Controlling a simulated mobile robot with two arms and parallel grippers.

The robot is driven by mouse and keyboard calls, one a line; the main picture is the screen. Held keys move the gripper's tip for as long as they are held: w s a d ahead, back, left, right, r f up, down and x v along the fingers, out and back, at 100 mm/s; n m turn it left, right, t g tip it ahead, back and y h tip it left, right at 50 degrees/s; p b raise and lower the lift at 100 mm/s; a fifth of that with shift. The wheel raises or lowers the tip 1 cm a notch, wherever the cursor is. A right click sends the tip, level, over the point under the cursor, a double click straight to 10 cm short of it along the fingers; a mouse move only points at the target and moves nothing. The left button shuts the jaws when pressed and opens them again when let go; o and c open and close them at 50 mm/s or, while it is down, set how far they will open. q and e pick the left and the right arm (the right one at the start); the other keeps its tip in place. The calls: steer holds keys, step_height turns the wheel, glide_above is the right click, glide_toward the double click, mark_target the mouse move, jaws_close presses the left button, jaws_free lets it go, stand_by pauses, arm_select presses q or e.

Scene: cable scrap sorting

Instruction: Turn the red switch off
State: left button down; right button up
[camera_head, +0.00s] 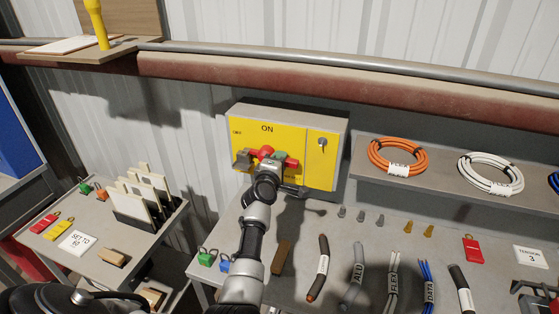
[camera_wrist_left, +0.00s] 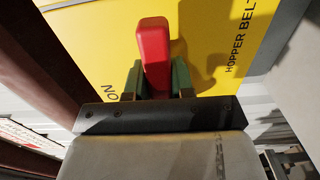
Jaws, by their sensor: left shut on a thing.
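The red switch (camera_wrist_left: 153,55) is a red handle on a yellow panel (camera_head: 255,122) of a grey box on the back wall. The panel is marked ON at the top, with a smaller label at its upper left. My left gripper (camera_head: 267,158) is at the panel, in front of the switch. In the left wrist view the green-padded fingers (camera_wrist_left: 157,82) stand on both sides of the handle, shut on it. The gripper covers part of the switch in the head view, so its exact angle is hard to tell. My right gripper is not in view.
A small keyed knob (camera_head: 322,142) is on the panel's right. A shelf at right holds an orange coil (camera_head: 398,155) and a white coil (camera_head: 490,172). Cable pieces lie on the bench (camera_head: 340,230). A side table (camera_head: 135,250) with tags and upright boards is at left.

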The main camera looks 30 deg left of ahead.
arm_select(q)
steer(key=shift+r+n, duration=0.1)
steer(key=shift+n, duration=0.2)
steer(key=c, duration=1)
jaws_free()
steer(key=shift+o, duration=0.2)
steer(key=shift+s, duration=0.1)
steer(key=shift+s+d+p, duration=0.1)
steer(key=shift+s+p, duration=0.2)
steer(key=shift+p, duration=0.1)
steer(key=p+v, duration=0.3)
steer(key=v, duration=0.7)
